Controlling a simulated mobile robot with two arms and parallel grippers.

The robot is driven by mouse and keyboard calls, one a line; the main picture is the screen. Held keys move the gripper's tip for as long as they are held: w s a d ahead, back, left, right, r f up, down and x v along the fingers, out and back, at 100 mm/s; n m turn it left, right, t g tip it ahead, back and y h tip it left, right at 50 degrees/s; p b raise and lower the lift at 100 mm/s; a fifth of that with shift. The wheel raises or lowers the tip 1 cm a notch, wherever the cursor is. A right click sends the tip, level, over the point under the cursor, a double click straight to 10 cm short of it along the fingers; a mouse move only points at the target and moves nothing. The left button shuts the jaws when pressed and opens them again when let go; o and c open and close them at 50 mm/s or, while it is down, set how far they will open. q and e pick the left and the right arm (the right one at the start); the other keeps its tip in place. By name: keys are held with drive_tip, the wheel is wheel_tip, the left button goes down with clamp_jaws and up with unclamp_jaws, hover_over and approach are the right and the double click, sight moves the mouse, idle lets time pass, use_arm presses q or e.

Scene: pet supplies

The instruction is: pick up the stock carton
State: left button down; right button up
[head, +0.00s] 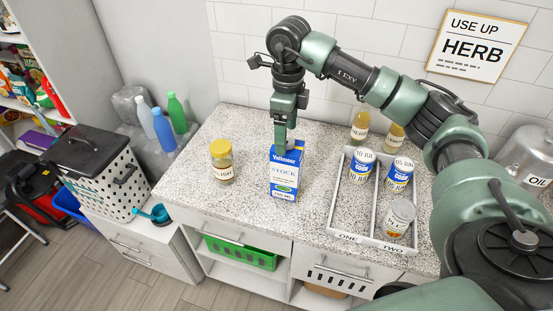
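The stock carton (285,178) is blue and white with "STOCK" on its front and stands upright on the speckled counter, left of the tray. My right gripper (284,146) comes down from above and is at the carton's top. One finger shows in front of the top edge; the other is hidden, so I cannot tell whether it is closed on the carton. My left gripper is not in view.
A yellow-lidded jar (222,163) stands left of the carton. A white divided tray (336,205) on the right holds cans and a jar. Two bottles (360,123) stand behind it. An oil container (524,160) is at far right. The front left counter is clear.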

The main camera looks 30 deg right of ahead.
sight(289, 141)
drive_tip(key=shift+f, duration=0.4)
drive_tip(key=f+p, duration=0.1)
drive_tip(key=s+f+p, duration=0.1)
drive_tip(key=f+p, duration=0.1)
drive_tip(key=shift+s+f, duration=0.15)
drive_tip(key=shift+s, duration=0.1)
wheel_tip(289, 141, down, 3)
drive_tip(key=shift+w+a+r+p, duration=0.1)
drive_tip(key=shift+w+r+p, duration=0.05)
drive_tip(key=shift+p, duration=0.4)
drive_tip(key=shift+w+f, duration=0.1)
drive_tip(key=shift+f, duration=0.25)
drive_tip(key=c, duration=1.7)
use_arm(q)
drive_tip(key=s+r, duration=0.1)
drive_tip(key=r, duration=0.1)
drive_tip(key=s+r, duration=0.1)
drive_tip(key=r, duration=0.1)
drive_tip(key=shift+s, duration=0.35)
use_arm(e)
drive_tip(key=shift+r, duration=0.1)
clamp_jaws()
drive_tip(key=shift+r, duration=0.15)
